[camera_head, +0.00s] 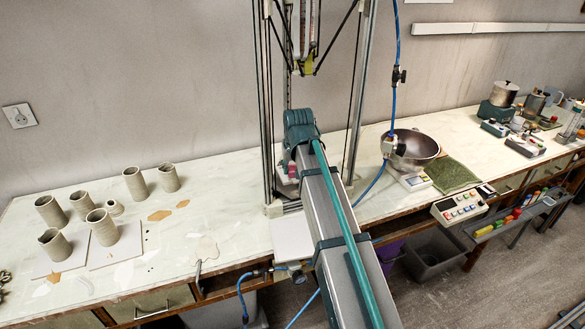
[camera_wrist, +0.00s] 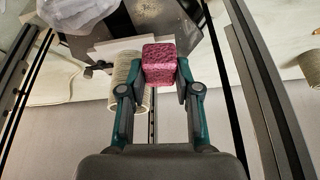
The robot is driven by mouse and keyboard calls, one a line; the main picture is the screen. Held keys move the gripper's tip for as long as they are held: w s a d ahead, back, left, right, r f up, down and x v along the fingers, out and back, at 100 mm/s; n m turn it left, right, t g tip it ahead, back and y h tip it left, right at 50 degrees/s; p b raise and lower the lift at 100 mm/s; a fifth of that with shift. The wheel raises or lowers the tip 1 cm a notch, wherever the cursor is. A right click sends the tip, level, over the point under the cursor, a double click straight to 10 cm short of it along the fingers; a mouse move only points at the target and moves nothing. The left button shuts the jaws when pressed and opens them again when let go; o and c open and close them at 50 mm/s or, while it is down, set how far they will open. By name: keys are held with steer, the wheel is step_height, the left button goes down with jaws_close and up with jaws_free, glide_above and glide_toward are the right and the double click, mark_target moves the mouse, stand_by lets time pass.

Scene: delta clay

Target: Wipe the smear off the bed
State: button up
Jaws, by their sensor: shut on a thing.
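My gripper (camera_wrist: 159,80) is shut on a pink, speckled sponge block (camera_wrist: 159,60), its fingers pressing on both sides. In the head view a small pink patch of the sponge (camera_head: 291,169) shows beside my arm, low inside the tall delta printer frame (camera_head: 268,100). My arm hides most of the printer's base and bed there. In the wrist view a dark grey plate (camera_wrist: 112,47) lies beyond the sponge, with a mottled brownish area (camera_wrist: 165,20) at the top. I cannot tell whether that area is the smear. I cannot tell whether the sponge touches the bed.
A pale cylinder (camera_wrist: 125,72) shows close behind the sponge in the wrist view. Several clay cups (camera_head: 135,184) stand on the worktop's left. A white tile (camera_head: 292,238) lies before the printer. A steel bowl (camera_head: 415,147) and blue hose (camera_head: 392,100) are on the right.

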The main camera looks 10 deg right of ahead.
steer(key=shift+r, duration=0.1)
stand_by(0.3)
steer(key=p, duration=0.4)
steer(key=shift+r, duration=0.3)
steer(key=shift+a+f+p, duration=0.1)
steer(key=shift+p, duration=1)
steer(key=shift+f+p, duration=0.1)
steer(key=shift+p, duration=0.2)
